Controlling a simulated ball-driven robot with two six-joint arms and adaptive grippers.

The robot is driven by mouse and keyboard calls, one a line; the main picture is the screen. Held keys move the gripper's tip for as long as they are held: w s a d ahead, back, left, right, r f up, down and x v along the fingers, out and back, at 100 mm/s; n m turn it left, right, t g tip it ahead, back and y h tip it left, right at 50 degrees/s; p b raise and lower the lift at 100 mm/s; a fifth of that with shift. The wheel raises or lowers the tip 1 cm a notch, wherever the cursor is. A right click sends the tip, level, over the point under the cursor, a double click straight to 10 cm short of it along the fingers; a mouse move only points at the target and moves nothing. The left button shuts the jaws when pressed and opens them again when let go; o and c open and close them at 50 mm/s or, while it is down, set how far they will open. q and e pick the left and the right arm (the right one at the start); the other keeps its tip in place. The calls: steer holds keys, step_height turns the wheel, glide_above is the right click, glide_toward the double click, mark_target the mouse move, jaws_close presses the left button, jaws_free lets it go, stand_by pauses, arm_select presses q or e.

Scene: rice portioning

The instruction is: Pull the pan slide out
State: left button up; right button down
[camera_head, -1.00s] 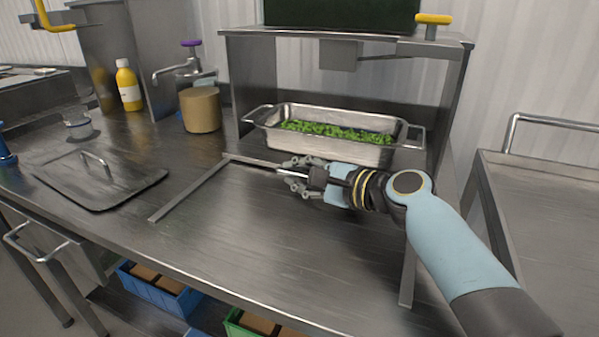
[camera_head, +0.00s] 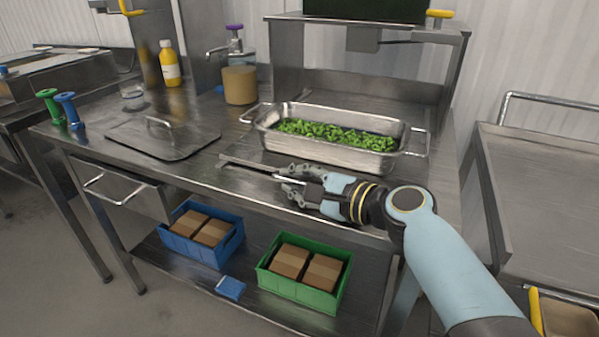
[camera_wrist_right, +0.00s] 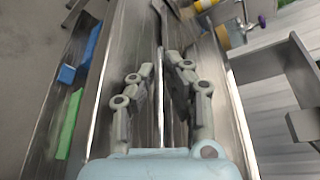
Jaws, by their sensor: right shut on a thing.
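The pan slide (camera_head: 245,163) is a flat metal piece on the steel worktable, with its front bar close to the table's front edge. The steel pan (camera_head: 382,157) with two side handles sits on it, upright and filled with small green pieces. My right gripper (camera_head: 289,183) is at the front of the slide, shut on its thin handle bar. In the right wrist view, the fingers (camera_wrist_right: 160,80) lie on both sides of a thin metal bar. My right forearm and gripper hide part of the slide's front. My left gripper is not in view.
A steel lid (camera_head: 185,150) lies left of the slide. A brown container (camera_head: 240,86) and a yellow bottle (camera_head: 169,66) stand behind. A steel overshelf (camera_head: 365,24) is above the back. Blue (camera_head: 230,246) and green (camera_head: 262,275) crates sit on the lower shelf.

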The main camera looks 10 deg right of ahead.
steer(key=shift+s+a+f, duration=0.1)
steer(key=shift+s, duration=0.05)
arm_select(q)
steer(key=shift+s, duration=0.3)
arm_select(e)
steer(key=c, duration=1.6)
jaws_free()
steer(key=shift+c, duration=0.2)
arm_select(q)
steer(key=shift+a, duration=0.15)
arm_select(e)
steer(key=v, duration=1.2)
